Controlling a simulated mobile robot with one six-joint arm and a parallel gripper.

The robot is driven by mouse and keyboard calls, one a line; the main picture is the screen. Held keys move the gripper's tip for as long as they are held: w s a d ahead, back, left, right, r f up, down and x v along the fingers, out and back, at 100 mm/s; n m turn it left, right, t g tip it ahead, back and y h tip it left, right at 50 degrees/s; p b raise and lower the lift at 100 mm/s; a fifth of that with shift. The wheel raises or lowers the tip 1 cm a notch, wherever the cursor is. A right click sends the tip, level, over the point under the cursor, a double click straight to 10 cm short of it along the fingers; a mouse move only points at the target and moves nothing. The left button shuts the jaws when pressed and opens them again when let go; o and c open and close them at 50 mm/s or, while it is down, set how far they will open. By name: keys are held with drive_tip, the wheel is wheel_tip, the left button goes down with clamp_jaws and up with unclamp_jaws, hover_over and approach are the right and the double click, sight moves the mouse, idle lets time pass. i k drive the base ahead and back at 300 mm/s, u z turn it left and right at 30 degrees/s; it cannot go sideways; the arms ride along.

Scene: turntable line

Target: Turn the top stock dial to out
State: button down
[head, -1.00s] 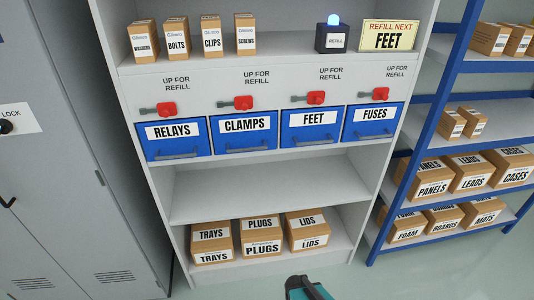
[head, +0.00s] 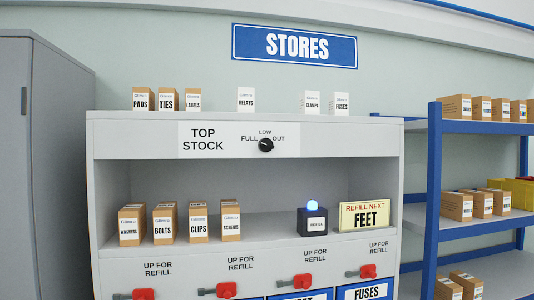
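The top stock dial (head: 266,145) is a small black knob on the light panel (head: 225,138) along the top of the grey shelf unit, right of the words TOP STOCK. FULL is printed to its left, LOW above it and OUT to its right. The knob is too small to tell for sure which word it points at. My gripper is not in the head view, and nothing covers the dial.
Small boxes, including a pads box (head: 144,99), stand on top of the unit. Red levers (head: 304,281) show lower down. A blue-framed rack (head: 433,190) stands right, a grey cabinet (head: 40,170) left.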

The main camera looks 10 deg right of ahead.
sight(265, 145)
drive_tip(key=z, duration=0.25)
drive_tip(key=k, duration=0.6)
drive_tip(key=u, duration=1.6)
drive_tip(key=k, duration=0.15)
drive_tip(key=u, duration=1.7)
